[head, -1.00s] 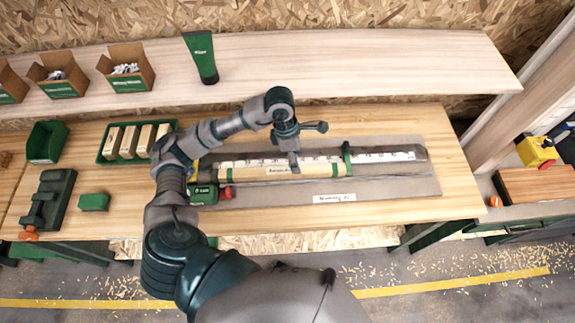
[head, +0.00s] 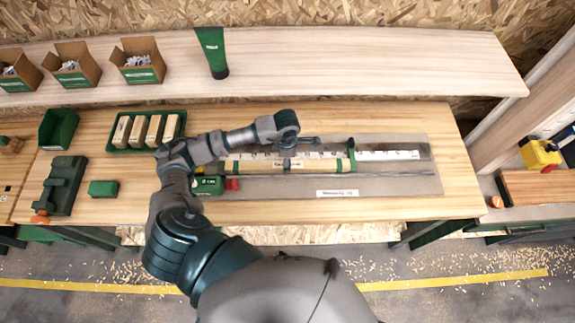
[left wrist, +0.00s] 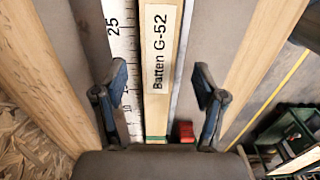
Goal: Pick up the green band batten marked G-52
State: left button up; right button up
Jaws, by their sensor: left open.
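The batten (head: 325,165), pale wood, lies along a white ruler on a grey measuring fixture. In the left wrist view its white label (left wrist: 160,48) reads "Batten G-52", and a green band (left wrist: 155,138) shows near the bottom edge. My left gripper (left wrist: 160,80) is open, one finger on each side of the batten, with gaps between the fingers and the wood. In the head view my wrist hides most of the gripper above the batten. Whether the fingertips reach down beside the wood cannot be told. My right gripper is not in view.
The ruler (head: 390,155) runs beside the batten, with a green upright stop (head: 351,153) at the right. A green block (head: 207,186) with a red part sits at the left end. A green tray (head: 117,148) holds several wood blocks. The bench front right is clear.

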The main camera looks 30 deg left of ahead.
pick_arm(q)
jog(key=f+p, duration=0.1)
jog(key=f, duration=0.3)
jog(key=shift+w+f, duration=0.1)
jog(key=shift+w, duration=0.1)
grip_shut()
